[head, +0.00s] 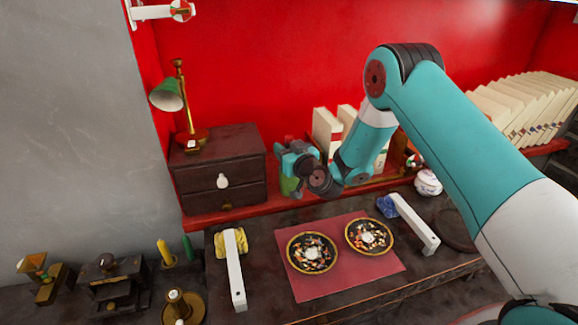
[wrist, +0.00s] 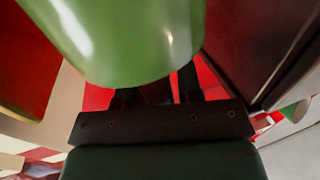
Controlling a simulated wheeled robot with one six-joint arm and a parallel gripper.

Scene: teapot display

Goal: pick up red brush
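I cannot make out a clear red brush in either view. My gripper (head: 297,168) is at the back of the table, in front of the red wall and right of the dark drawer box. A green object (head: 290,186) shows just under it. In the wrist view a smooth green rounded object (wrist: 120,40) fills the top and covers my fingertips. Two dark finger parts show apart below it; whether they grip anything is hidden.
A yellow block with a white handle (head: 234,272) and a blue one with a white handle (head: 415,222) flank a red mat (head: 330,283) bearing two black dishes. The dark drawer box (head: 217,168) carries a green lamp (head: 168,95). White books (head: 325,130) stand behind my arm.

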